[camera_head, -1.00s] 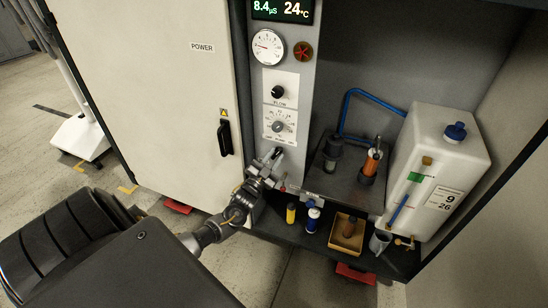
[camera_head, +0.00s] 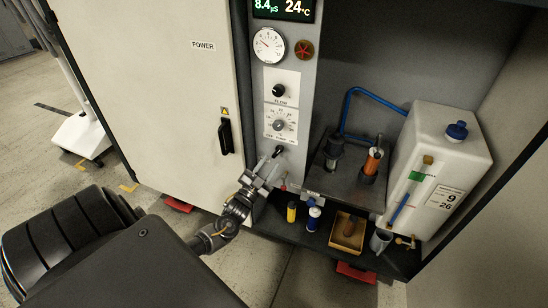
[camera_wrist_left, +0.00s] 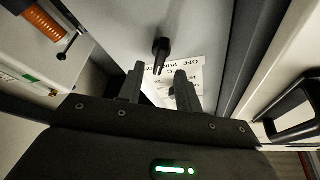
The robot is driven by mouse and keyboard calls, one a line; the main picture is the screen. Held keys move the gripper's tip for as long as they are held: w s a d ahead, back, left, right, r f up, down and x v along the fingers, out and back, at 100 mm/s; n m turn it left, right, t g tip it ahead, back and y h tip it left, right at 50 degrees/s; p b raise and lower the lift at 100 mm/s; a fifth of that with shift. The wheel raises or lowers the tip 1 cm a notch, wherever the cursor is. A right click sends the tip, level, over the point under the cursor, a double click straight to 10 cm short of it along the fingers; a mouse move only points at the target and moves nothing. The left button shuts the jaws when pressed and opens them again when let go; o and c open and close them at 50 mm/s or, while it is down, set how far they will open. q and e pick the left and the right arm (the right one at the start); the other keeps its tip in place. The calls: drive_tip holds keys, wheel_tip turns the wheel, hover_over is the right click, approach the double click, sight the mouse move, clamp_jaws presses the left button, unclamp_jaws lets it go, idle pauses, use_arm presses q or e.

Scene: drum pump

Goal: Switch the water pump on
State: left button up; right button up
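The pump switch is a small black lever (camera_head: 279,150) low on the grey control panel (camera_head: 302,88), under the lower dial. In the left wrist view the lever (camera_wrist_left: 160,50) stands out from the panel, beside a white label (camera_wrist_left: 186,72) with partly hidden text that includes "OFF". I cannot tell for sure which way the lever is set. My left gripper (camera_head: 267,166) is just below and left of the lever in the head view. In the left wrist view its two fingers (camera_wrist_left: 160,72) are apart with nothing between them, and the lever is beyond their tips. My right gripper is not in view.
A white cabinet door (camera_head: 150,90) with a black handle (camera_head: 225,136) is left of the panel. A shelf at the right holds a white tank (camera_head: 436,165), a blue hose (camera_head: 350,100), small bottles (camera_head: 313,218) and a tan box (camera_head: 347,232). Open floor lies in front.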

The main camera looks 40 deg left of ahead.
use_arm(q)
drive_tip(key=v, duration=0.6)
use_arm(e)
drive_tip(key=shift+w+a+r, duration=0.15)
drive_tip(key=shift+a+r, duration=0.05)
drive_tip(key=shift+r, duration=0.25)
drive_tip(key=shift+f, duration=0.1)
